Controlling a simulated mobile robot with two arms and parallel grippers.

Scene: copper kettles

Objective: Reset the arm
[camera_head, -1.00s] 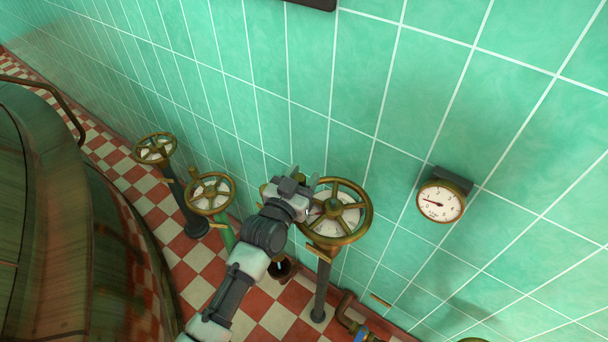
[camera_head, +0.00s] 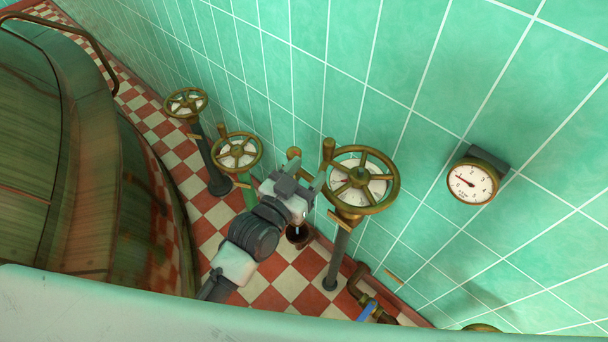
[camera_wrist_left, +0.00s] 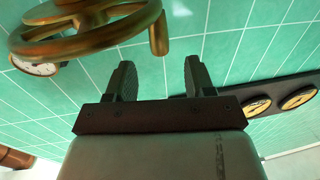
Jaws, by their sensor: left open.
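My left gripper (camera_head: 306,170) is in the middle of the head view, open and empty, just left of the largest brass valve wheel (camera_head: 383,199). In the left wrist view the two dark fingers of my left gripper (camera_wrist_left: 158,75) stand apart with nothing between them. The wheel (camera_wrist_left: 85,42) shows there at the upper left, its knob hanging above the gap between the fingers. The gripper looks clear of the wheel. My right gripper is in neither view.
Two smaller valve wheels (camera_head: 236,165) (camera_head: 186,118) stand further left. A large kettle (camera_head: 100,190) fills the left side. A round gauge (camera_head: 472,184) hangs on the green tiled wall at right. A pale surface (camera_head: 250,320) crosses the bottom of the head view.

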